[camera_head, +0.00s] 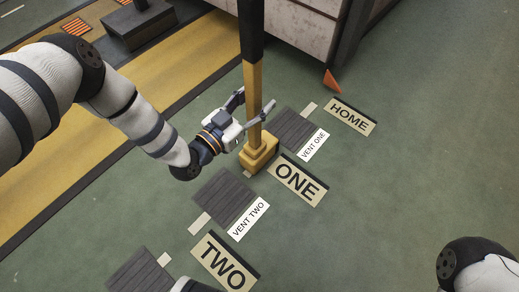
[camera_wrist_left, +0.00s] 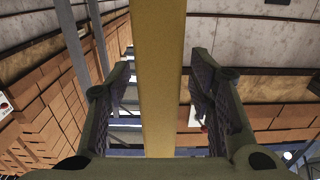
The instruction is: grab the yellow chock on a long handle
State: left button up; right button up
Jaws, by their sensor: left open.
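The yellow chock (camera_head: 258,153) stands on the green floor beside the ONE label, with its long yellow handle (camera_head: 252,92) rising upright from it. The handle's upper part is black. My left gripper (camera_head: 255,108) is open, with its fingers on either side of the handle just above the chock. In the left wrist view the yellow handle (camera_wrist_left: 161,80) runs up between the two open fingers, with a visible gap on both sides.
Floor labels ONE (camera_head: 297,181), TWO (camera_head: 225,262) and HOME (camera_head: 349,117) lie in a diagonal row. Dark vent plates (camera_head: 226,197) lie beside them. A large pale box-like structure (camera_head: 305,25) stands behind the handle. The green floor to the right is clear.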

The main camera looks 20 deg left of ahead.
pick_arm(q)
jog(key=shift+w+d+r, duration=0.1)
jog(key=shift+w, duration=0.1)
grip_shut()
jog(key=shift+r, duration=0.15)
